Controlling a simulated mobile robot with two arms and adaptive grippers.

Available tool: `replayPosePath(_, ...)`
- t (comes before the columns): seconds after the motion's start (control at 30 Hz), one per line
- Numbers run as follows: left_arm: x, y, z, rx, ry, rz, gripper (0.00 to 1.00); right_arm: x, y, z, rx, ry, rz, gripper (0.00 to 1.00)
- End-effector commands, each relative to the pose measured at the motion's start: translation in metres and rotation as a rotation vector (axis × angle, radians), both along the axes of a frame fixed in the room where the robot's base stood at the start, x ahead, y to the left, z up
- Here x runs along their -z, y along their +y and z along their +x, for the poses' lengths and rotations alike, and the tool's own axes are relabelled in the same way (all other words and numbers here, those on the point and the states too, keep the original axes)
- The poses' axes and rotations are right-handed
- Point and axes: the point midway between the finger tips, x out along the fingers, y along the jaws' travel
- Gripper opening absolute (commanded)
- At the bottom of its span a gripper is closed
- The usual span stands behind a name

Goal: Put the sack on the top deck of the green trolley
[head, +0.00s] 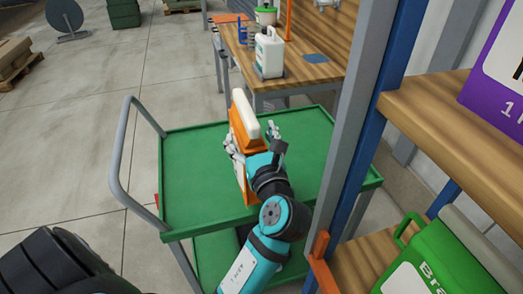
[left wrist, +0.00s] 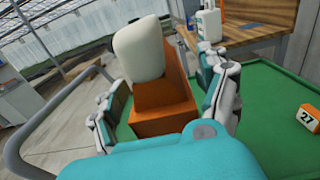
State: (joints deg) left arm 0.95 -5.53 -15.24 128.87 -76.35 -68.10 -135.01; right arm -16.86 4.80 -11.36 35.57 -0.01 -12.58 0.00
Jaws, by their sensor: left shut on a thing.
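The sack (head: 243,112), orange with a cream-white top, is above the top deck of the green trolley (head: 190,172) in the head view. My left gripper (head: 252,140) is shut on it, with fingers on both sides. The left wrist view shows the sack (left wrist: 150,60) between the two fingers (left wrist: 168,98), the green deck (left wrist: 262,125) around and below it. I cannot tell whether its lower end touches the deck. My right gripper is in neither view.
The trolley's grey handle (head: 116,165) rises at left. Behind stands a wooden bench (head: 310,72) with a white jug (head: 269,52). A blue-and-grey rack post (head: 362,130) and wooden shelf (head: 440,105) crowd the right.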

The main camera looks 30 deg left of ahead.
Motion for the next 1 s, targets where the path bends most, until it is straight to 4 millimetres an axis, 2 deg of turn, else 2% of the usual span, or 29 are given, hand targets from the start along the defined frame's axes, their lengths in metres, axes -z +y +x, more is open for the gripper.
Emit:
replayPosePath(0.17,-0.003,0.018,0.018,-0.005,-0.009,0.008,0.19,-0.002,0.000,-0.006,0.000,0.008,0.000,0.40)
replayPosePath(0.33,0.000,0.041,0.045,-0.003,-0.008,0.010,0.19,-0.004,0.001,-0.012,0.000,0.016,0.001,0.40)
replayPosePath(0.7,0.008,0.093,0.102,-0.002,-0.009,0.007,0.19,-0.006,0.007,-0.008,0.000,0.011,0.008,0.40)
replayPosePath(0.8,0.009,0.100,0.111,0.000,-0.009,0.007,0.19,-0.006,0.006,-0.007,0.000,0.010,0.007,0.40)
replayPosePath(1.0,0.014,0.105,0.115,0.000,-0.008,0.005,0.19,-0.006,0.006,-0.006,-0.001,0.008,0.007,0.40)
